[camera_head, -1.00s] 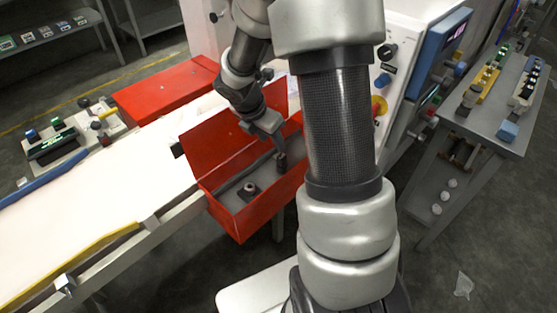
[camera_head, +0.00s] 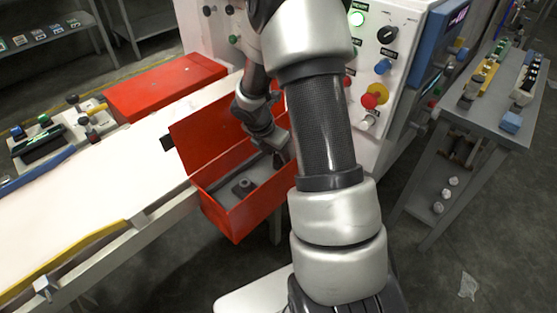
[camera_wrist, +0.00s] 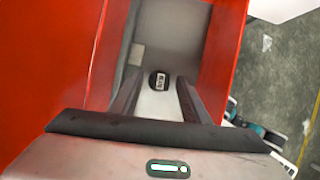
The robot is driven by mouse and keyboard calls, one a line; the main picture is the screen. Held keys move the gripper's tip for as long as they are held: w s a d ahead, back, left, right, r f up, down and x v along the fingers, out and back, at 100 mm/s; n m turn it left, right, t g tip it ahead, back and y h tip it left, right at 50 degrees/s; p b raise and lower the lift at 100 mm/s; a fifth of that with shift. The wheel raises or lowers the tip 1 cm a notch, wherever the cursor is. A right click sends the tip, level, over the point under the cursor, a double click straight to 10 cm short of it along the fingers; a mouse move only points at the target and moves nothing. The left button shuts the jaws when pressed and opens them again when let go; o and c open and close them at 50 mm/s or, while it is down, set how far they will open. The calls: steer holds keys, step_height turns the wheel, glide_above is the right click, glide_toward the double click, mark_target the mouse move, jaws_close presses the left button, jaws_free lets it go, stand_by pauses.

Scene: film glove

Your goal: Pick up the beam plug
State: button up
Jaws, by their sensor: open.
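The beam plug appears to be the small dark round piece with a pale printed label (camera_wrist: 159,81) on the grey floor of an open red box. In the wrist view it lies ahead of my gripper (camera_wrist: 160,92), between the lines of the two spread fingers, which do not hold it. In the head view a dark stubby piece (camera_head: 244,187) stands on the floor of the red box (camera_head: 238,222). My gripper (camera_head: 281,160) is over the right part of the box there, its fingertips partly hidden by my own arm.
The box's raised red lid (camera_head: 205,135) and its walls stand close around my gripper. A closed red case (camera_head: 165,88) lies on the white bench behind. A control panel (camera_head: 385,65) with knobs stands behind my arm. A grey side table (camera_head: 490,110) is at the right.

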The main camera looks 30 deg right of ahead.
steer(key=shift+c, duration=0.2)
jaws_close()
steer(key=shift+r, duration=0.15)
step_height(320, 180, up, 10)
steer(key=p, duration=0.5)
steer(key=s+a+n+t+y+p, duration=0.1)
steer(key=s+a+n+p, duration=0.2)
steer(key=a, duration=1)
steer(key=shift+s+r+n+t, duration=0.2)
steer(key=shift+s+n+t, duration=0.2)
steer(key=shift+s+n, duration=0.65)
